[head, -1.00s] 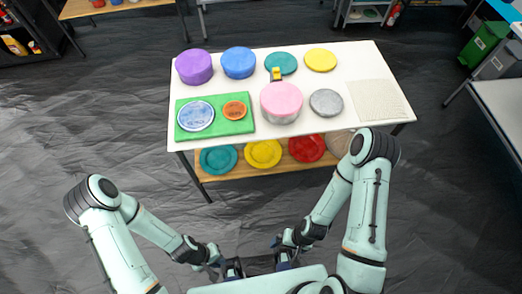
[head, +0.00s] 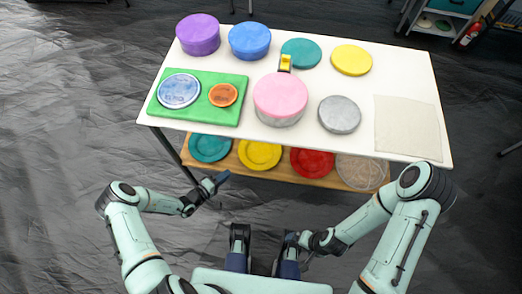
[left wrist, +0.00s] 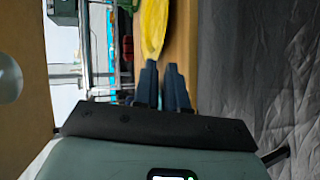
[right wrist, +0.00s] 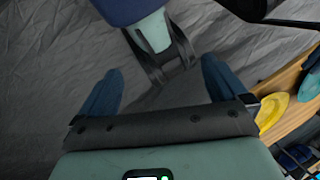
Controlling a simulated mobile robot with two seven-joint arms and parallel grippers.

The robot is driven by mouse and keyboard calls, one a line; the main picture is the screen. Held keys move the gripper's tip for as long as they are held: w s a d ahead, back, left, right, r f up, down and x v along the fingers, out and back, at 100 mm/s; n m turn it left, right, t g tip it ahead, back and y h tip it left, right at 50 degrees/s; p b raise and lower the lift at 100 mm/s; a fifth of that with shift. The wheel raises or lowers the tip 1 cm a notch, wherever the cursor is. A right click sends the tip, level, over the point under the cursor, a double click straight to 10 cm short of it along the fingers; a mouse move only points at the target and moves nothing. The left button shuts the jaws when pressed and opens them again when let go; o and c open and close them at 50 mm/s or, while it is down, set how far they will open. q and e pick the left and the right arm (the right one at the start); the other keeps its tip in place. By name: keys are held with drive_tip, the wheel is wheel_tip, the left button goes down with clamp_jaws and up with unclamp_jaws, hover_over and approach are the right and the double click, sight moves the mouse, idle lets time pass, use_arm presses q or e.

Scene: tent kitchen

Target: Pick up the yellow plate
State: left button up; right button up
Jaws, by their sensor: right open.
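The yellow plate (head: 259,154) lies on the wooden lower shelf of the white table, between a teal and a red plate. Its yellow edge also shows in the left wrist view (left wrist: 153,25), just ahead of the fingertips. My left gripper (head: 222,177) is in front of the shelf, left of and nearer than the plate. Its fingers are close together with a narrow empty gap, not touching the plate. My right gripper (right wrist: 161,66) is wide open and empty, low near my base. In the right wrist view a yellow plate (right wrist: 270,112) shows at the right.
The teal plate (head: 210,148), red plate (head: 312,161) and a pale round plate (head: 362,172) share the shelf (head: 240,171). The table top (head: 355,105) overhangs them and holds tins, lids and a green board (head: 200,109). The floor in front is clear.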

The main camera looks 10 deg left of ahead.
sight(243, 162)
use_arm(q)
drive_tip(key=b+x, duration=0.3)
drive_tip(key=x, duration=0.6)
drive_tip(key=shift+w+d+f, duration=0.1)
drive_tip(key=shift+d+f, duration=0.1)
drive_tip(key=shift+f, duration=0.05)
drive_tip(key=shift+w+d, duration=0.15)
drive_tip(key=shift+w, duration=0.1)
clamp_jaws()
use_arm(e)
drive_tip(key=w+d+f+t, duration=0.1)
drive_tip(key=w+d+f, duration=0.1)
drive_tip(key=w+f, duration=0.2)
drive_tip(key=shift+w+d+f+t+h, duration=0.15)
drive_tip(key=shift+w+d+t+h, duration=0.2)
drive_tip(key=shift+w, duration=0.35)
use_arm(q)
drive_tip(key=shift+r, duration=0.1)
use_arm(e)
drive_tip(key=shift+a, duration=0.1)
